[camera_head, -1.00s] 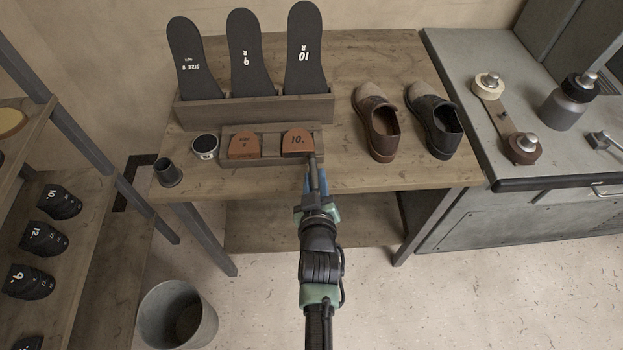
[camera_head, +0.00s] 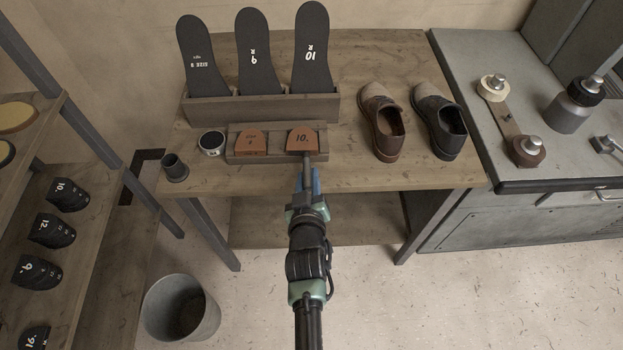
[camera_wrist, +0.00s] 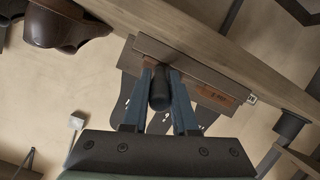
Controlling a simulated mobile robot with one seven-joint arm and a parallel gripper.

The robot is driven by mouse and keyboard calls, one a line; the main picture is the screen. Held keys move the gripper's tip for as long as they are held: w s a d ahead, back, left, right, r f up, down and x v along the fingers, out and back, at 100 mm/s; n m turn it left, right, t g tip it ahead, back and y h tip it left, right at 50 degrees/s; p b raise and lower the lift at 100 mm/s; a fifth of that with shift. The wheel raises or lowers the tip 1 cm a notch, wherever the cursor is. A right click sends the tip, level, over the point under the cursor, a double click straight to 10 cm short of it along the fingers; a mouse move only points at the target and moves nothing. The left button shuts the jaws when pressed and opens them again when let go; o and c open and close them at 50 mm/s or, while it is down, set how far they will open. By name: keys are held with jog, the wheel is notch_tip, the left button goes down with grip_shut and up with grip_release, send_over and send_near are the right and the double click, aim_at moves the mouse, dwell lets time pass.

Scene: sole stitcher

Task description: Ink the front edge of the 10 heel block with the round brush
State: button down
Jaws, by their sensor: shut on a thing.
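The 10 heel block (camera_head: 302,139) is reddish-brown, marked "10.", and sits at the right of a low wooden holder (camera_head: 278,156) on the bench. A second heel block (camera_head: 251,144), marked as a smaller size, sits to its left. My gripper (camera_head: 310,178) is shut on the round brush (camera_head: 308,160), which points away toward the front edge of the 10 block. In the wrist view the blue fingers grip the brush's dark, rounded handle (camera_wrist: 159,92). The brush tip is at or very near the block's front edge; I cannot tell if it touches. The edge's ink state is unclear.
A round tin (camera_head: 212,143) and a dark cup (camera_head: 175,167) stand left of the holder. Insoles (camera_head: 313,50) stand in a rack behind. A brown shoe (camera_head: 382,120) and a black shoe (camera_head: 439,125) stand to the right. Bare bench lies in front.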

jog(key=shift+w+a+b, duration=0.1)
jog(key=shift+a+b, duration=0.5)
jog(key=shift+b, duration=0.1)
jog(key=shift+r, duration=0.15)
jog(key=shift+a, duration=0.1)
jog(key=shift+a+b, duration=0.85)
jog(key=shift+b, duration=0.3)
jog(key=shift+a, duration=0.1)
jog(key=shift+a+b, duration=0.25)
jog(key=shift+b, duration=0.25)
jog(key=shift+d, duration=0.1)
